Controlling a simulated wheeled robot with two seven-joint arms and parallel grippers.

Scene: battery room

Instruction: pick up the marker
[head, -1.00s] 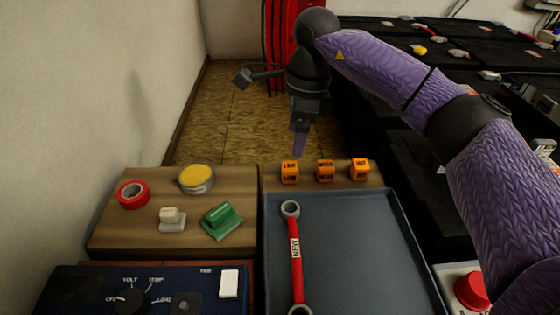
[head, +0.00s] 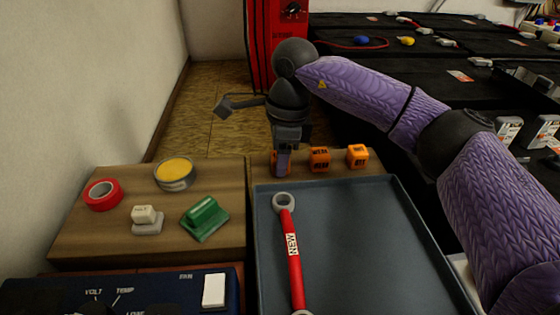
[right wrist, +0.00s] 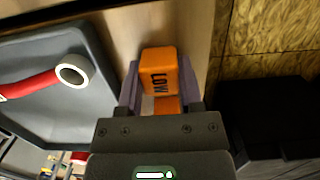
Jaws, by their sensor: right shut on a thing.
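An orange block marker (right wrist: 158,72) with the word "LOW" sits between the two purple fingers of my right gripper (right wrist: 160,88) in the right wrist view. The gripper is shut on it. In the head view my right gripper (head: 282,166) points down at the back edge of the wooden surface and hides most of that block. Two more orange blocks with dark lettering, a middle one (head: 319,160) and a right one (head: 357,156), stand to the right of the gripper. My left gripper is not in view.
A grey tray (head: 350,245) holds a red wrench (head: 291,245) in front of the blocks. On the wood (head: 110,235) at left are red tape (head: 103,195), a yellow-topped tin (head: 175,174), a white item (head: 147,219) and a green item (head: 205,218).

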